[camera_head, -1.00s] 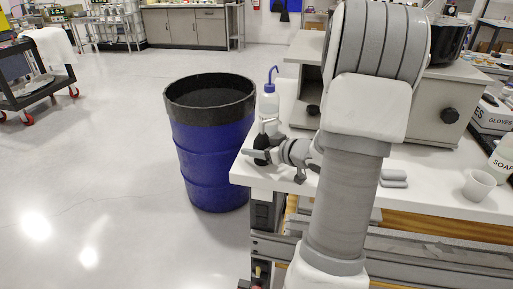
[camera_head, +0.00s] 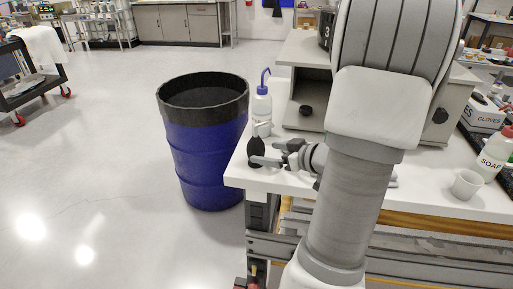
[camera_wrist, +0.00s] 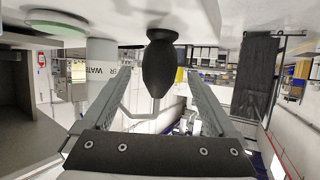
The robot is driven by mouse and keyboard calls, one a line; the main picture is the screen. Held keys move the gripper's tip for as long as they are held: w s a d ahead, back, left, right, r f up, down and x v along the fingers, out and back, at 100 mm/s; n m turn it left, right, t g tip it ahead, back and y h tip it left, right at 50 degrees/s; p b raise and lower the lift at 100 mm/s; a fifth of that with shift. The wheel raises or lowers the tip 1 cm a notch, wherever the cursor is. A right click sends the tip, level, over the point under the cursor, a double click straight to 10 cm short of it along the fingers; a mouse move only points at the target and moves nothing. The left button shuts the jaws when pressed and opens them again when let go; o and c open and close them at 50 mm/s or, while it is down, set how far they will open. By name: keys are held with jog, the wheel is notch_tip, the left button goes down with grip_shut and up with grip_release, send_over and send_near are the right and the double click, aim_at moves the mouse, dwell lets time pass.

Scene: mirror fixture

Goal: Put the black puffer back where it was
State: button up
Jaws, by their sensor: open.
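The black puffer (camera_head: 256,151) stands upright on the white bench top (camera_head: 282,181) near its left corner. My gripper (camera_head: 268,155) is open, reaching in from the right at the puffer, with one finger in front of it. In the upside-down wrist view, the puffer (camera_wrist: 160,65) is a dark bulb on a short base against the white surface. It lies between the fingertips of my gripper (camera_wrist: 155,80), toward their far ends, with a visible gap on each side.
A blue bin (camera_head: 208,160) is left of the bench. A grey machine (camera_head: 306,78), a white cup (camera_head: 467,184) and a soap bottle (camera_head: 491,157) are to the right.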

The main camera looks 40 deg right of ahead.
jog(key=shift+p+v, duration=0.3)
jog(key=shift+v, duration=1.65)
jog(key=shift+w+r, duration=0.15)
